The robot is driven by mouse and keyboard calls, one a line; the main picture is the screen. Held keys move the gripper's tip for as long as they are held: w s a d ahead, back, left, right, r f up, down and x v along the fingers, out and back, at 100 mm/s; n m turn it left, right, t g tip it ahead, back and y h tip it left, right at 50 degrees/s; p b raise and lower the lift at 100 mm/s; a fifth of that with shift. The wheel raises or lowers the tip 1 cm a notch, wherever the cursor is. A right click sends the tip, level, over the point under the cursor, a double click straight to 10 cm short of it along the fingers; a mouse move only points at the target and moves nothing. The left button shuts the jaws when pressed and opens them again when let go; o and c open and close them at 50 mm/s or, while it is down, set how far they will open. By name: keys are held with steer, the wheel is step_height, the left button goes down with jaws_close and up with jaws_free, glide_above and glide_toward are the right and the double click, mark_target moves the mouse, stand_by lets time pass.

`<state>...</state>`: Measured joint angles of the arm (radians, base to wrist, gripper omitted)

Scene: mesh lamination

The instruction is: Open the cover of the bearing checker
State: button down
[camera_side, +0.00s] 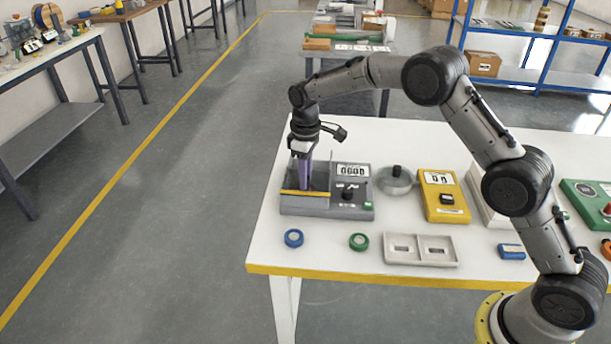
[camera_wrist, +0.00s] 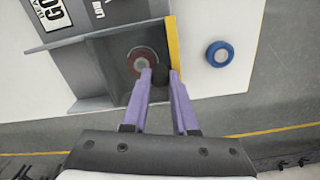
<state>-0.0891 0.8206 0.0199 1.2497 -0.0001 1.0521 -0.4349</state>
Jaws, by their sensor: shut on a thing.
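The bearing checker (camera_side: 353,211) is a grey box with a display and a black knob at the table's left end. A yellow strip (camera_side: 303,193) runs along the front of its left bay; it also shows in the wrist view (camera_wrist: 172,40). My gripper (camera_side: 305,185) reaches down into this bay from above. In the wrist view my purple fingers (camera_wrist: 162,75) are shut on a dark piece beside the yellow strip, which looks like part of the cover. The cover's full outline is hard to make out. A reddish-brown ring (camera_wrist: 137,54) sits in the bay, partly behind the left finger.
A blue ring (camera_side: 294,238) and a green ring (camera_side: 358,242) lie in front of the checker. A two-compartment tray (camera_side: 420,263) is to their right.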

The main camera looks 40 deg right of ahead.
steer(key=w+d, duration=0.7)
steer(key=shift+w+r, duration=0.1)
steer(key=shift+w, duration=0.05)
stand_by(0.3)
steer(key=c, duration=0.7)
jaws_free()
steer(key=shift+d, duration=0.1)
step_height(320, 180, up, 7)
steer(key=shift+r, duration=0.2)
